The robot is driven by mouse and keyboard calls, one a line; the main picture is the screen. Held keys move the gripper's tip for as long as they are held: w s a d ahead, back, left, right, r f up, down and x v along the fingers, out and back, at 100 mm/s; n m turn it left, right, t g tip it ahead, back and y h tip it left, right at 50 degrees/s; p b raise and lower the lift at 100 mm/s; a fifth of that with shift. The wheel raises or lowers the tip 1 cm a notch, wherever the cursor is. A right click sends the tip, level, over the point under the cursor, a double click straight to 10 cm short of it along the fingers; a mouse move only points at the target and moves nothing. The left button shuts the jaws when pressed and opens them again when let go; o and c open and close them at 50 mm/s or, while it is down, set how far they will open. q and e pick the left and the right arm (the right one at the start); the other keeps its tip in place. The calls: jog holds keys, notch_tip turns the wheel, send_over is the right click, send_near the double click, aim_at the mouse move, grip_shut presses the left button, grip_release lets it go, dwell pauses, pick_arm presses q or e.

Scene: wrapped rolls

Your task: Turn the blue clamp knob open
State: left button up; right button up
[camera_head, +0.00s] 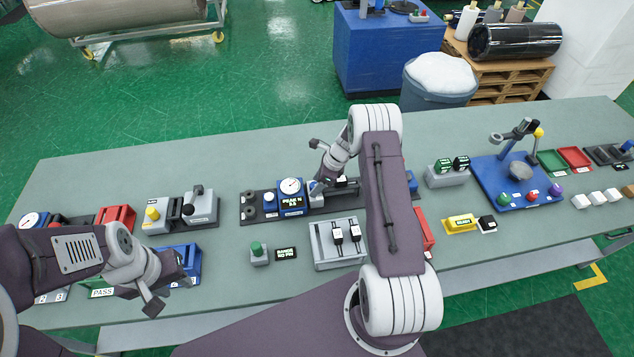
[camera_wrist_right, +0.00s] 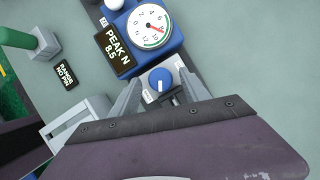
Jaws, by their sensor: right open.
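The blue clamp knob (camera_wrist_right: 160,85) is a round blue dial with a white pointer mark, on a small grey block beside the gauge unit. It shows in the right wrist view; in the head view my right gripper mostly hides it. My right gripper (camera_wrist_right: 159,77) is open, with one finger on each side of the knob. I cannot tell whether the fingers touch it. In the head view the right gripper (camera_head: 319,186) is low over the right end of the gauge unit. My left gripper (camera_head: 168,290) hangs at the table's left front; its jaws are unclear.
The table's back strip is clear.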

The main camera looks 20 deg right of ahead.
jog(key=shift+a, duration=0.1)
jog(key=c, duration=0.5)
jog(key=shift+w+f, duration=0.1)
jog(key=shift+w, duration=0.05)
grip_shut()
